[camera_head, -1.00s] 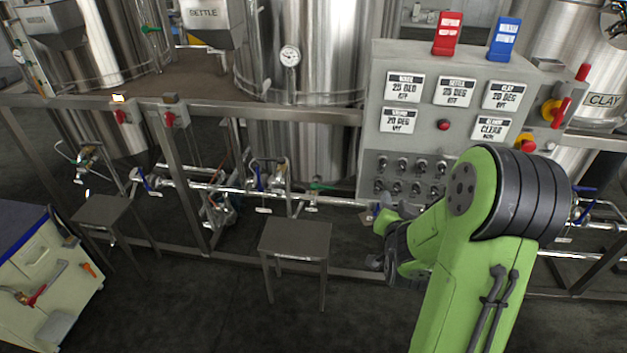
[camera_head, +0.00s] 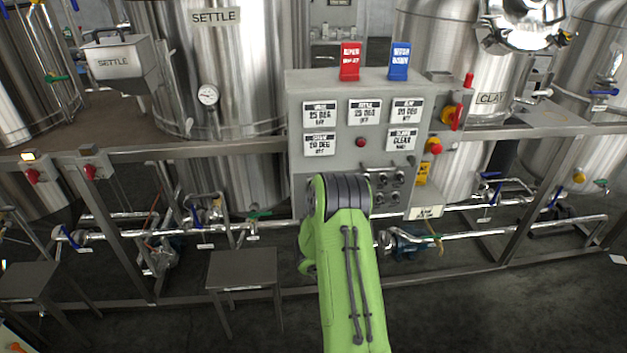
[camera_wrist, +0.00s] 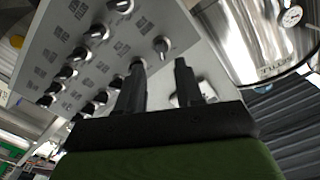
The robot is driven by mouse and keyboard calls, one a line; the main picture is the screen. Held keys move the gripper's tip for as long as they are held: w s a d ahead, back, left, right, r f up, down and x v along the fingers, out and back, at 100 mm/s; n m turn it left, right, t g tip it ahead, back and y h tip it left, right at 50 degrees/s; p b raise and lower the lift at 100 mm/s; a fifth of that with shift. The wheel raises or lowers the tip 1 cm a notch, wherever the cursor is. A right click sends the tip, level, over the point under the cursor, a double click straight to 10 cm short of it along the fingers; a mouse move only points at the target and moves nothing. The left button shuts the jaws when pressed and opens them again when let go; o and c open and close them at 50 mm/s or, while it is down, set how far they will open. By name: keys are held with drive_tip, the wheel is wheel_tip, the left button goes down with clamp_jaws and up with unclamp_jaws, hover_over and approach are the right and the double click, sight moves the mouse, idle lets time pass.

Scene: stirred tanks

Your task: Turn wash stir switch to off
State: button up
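The grey control panel (camera_head: 298,170) stands at the centre of the head view. Its small black rotary switches (camera_head: 397,178) are partly hidden behind my green arm. In the wrist view the panel face (camera_wrist: 60,25) is tilted and holds several black knobs (camera_wrist: 97,32) in rows. The labels beside them are too small to read, so I cannot tell which is the wash stir switch. My gripper (camera_wrist: 160,66) is open, its two dark fingers apart near the panel's lower edge. One knob (camera_wrist: 162,45) shows just beyond the fingertips. I see nothing between the fingers.
Red (camera_head: 350,62) and blue (camera_head: 399,62) signs stand on top of the panel. Pipes and a frame rail (camera_head: 240,146) run across. A small stool (camera_head: 242,270) stands left of my arm.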

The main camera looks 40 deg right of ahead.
drive_tip(key=p+x, duration=0.4)
drive_tip(key=x, duration=0.2)
drive_tip(key=shift+r, duration=0.1)
clamp_jaws()
